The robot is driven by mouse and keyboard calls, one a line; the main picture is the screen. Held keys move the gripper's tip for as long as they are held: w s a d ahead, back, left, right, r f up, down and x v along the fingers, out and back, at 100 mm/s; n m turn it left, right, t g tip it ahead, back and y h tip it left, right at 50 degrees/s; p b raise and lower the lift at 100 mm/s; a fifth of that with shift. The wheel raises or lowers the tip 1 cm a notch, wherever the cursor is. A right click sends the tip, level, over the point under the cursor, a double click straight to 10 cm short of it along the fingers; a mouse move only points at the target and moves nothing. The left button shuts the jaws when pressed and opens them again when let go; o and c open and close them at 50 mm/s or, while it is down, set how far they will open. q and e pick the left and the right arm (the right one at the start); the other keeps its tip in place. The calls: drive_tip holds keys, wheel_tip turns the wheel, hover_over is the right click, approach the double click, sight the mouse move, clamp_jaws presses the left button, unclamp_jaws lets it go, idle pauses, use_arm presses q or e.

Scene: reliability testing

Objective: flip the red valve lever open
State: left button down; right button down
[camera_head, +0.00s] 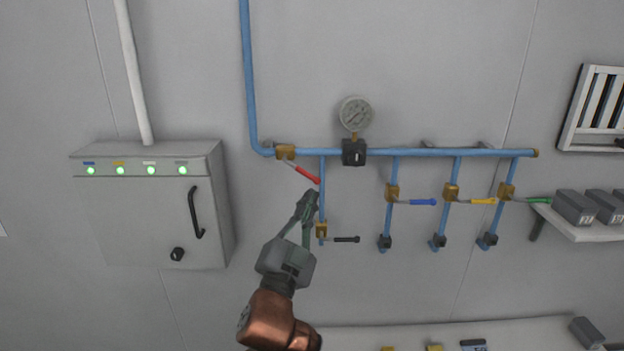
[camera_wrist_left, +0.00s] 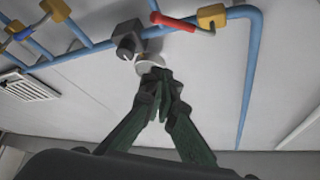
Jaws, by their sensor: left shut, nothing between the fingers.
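The red valve lever (camera_head: 307,174) angles down and to the right from its brass valve body (camera_head: 285,152) on the blue pipe. My left gripper (camera_head: 311,195) is shut and empty, with its fingertips just below the free end of the red lever; whether they touch cannot be told from the head view. In the left wrist view the red lever (camera_wrist_left: 172,22) shows beyond the shut fingertips (camera_wrist_left: 158,78), with a visible gap in the picture. The brass body (camera_wrist_left: 212,15) is at upper right there. My right gripper is not in view.
A black-handled valve (camera_head: 343,239) sits right of my left gripper. Blue (camera_head: 418,202), yellow (camera_head: 483,201) and green (camera_head: 533,200) levers are farther right. A pressure gauge (camera_head: 356,114) stands above the pipe. A grey cabinet (camera_head: 150,225) is at left.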

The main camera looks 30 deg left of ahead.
sight(312, 179)
use_arm(q)
drive_tip(key=shift+w, duration=0.15)
drive_tip(key=p+x, duration=0.4)
drive_tip(key=x, duration=0.6)
drive_tip(key=a+f, duration=0.1)
drive_tip(key=a+f+p, duration=0.1)
drive_tip(key=f, duration=0.1)
drive_tip(key=shift+s+a+f, duration=0.15)
drive_tip(key=shift+s+a, duration=0.1)
drive_tip(key=shift+s, duration=0.1)
drive_tip(key=shift+w+d+f, duration=0.1)
